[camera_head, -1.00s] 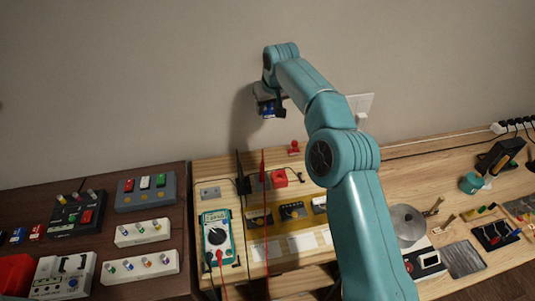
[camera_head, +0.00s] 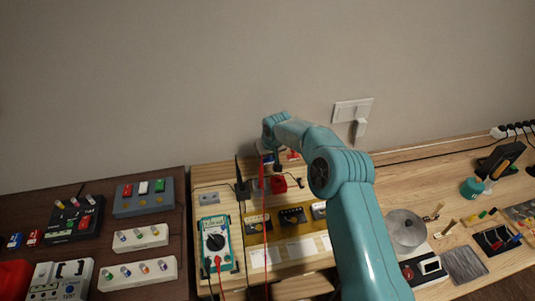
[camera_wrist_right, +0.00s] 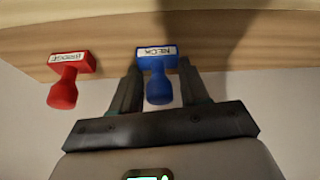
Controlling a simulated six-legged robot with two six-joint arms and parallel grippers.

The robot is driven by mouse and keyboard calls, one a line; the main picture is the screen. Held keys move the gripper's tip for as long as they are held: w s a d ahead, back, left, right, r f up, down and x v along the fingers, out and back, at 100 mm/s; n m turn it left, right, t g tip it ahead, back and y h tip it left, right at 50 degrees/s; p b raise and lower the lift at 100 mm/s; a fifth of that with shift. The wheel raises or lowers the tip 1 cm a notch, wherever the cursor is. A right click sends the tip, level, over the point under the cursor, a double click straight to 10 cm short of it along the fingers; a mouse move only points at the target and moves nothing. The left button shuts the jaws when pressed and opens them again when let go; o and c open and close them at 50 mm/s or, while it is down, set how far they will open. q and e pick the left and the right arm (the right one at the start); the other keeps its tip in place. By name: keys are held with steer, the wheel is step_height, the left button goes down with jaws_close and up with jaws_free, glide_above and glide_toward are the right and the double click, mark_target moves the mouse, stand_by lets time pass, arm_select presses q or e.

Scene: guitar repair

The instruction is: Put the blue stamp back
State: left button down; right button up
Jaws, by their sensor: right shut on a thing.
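The blue stamp (camera_wrist_right: 157,72), labelled NECK, is between the two fingers of my right gripper (camera_wrist_right: 160,92), which is shut on its handle. Its block is at the wooden surface (camera_wrist_right: 230,50); I cannot tell if it touches. In the head view, my right gripper (camera_head: 277,165) is low over the back of the light wooden bench, and only a little blue of the stamp (camera_head: 267,158) shows. The red stamp (camera_wrist_right: 68,80), labelled BRIDGE, stands beside it, apart from the fingers; it also shows in the head view (camera_head: 294,155). My left gripper is not in view.
A teal multimeter (camera_head: 214,243) with red leads lies at the bench's left front. A red block (camera_head: 278,184) is just in front of my right gripper. The dark table (camera_head: 150,205) at left holds several pedals. The wall (camera_head: 200,80) rises close behind the bench.

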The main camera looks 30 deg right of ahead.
steer(key=shift+s+a+r, duration=0.1)
steer(key=shift+a+r, duration=0.05)
steer(key=shift+f, duration=0.2)
steer(key=o, duration=0.9)
steer(key=shift+c, duration=0.2)
